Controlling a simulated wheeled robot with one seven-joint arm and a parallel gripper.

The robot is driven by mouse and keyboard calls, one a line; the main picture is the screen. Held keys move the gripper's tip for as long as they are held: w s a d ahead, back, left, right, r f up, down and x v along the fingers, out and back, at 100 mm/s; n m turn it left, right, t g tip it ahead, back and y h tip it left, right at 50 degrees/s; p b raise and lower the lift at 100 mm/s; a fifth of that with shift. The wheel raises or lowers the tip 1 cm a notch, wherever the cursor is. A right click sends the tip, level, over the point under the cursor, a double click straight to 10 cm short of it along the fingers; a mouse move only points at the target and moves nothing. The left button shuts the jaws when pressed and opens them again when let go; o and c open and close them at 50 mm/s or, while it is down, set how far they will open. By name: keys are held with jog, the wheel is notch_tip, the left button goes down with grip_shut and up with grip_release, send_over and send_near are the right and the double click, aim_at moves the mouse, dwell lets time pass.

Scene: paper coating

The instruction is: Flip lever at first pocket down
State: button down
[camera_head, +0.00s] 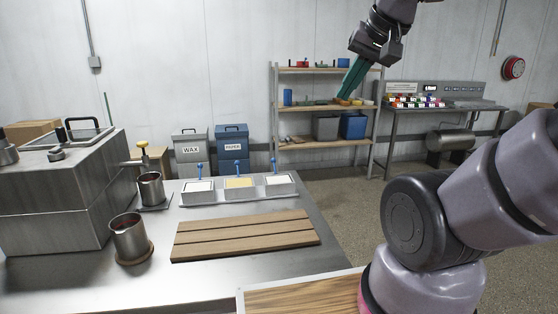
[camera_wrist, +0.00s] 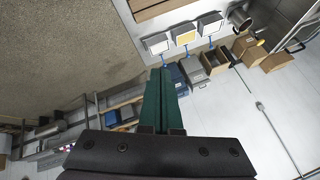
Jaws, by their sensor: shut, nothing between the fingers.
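A tray of three pockets stands on the steel table: a left pocket with white content (camera_head: 198,187), a middle one with yellow content (camera_head: 239,184) and a right one with white content (camera_head: 279,180). Behind each rises a blue lever: left (camera_head: 199,170), middle (camera_head: 238,168) and right (camera_head: 273,164). All three levers look upright. The pockets also show near the top of the wrist view. My gripper (camera_head: 343,95), with long green fingers, is shut and empty. It is up in the air, right of and well above the pockets, touching nothing. Its fingers (camera_wrist: 162,75) also show in the wrist view.
A slatted wooden board (camera_head: 245,235) lies in front of the pockets. Two metal cups (camera_head: 130,238) (camera_head: 151,188) and a large steel machine (camera_head: 60,190) stand at the left. Wax (camera_head: 191,148) and blue (camera_head: 232,146) bins stand behind the table. A shelf rack (camera_head: 325,105) is farther back.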

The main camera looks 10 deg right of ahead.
jog(key=w+a+f+m, duration=0.1)
jog(key=w+f+m, duration=0.25)
jog(key=w, duration=0.85)
jog(key=w+a+f+m, duration=0.15)
jog(key=w+f, duration=0.35)
jog(key=w, duration=0.8)
jog(key=w+f+m+t, duration=0.1)
jog(key=w+f+m, duration=0.6)
jog(key=w+f, duration=0.9)
notch_tip(320, 180, down, 4)
jog(key=shift+a+f+t, duration=0.1)
jog(key=shift+a+t, duration=0.25)
jog(key=shift+t, duration=0.05)
jog(key=w+r+x, duration=0.1)
jog(key=x, duration=1.2)
jog(key=shift+w, duration=0.4)
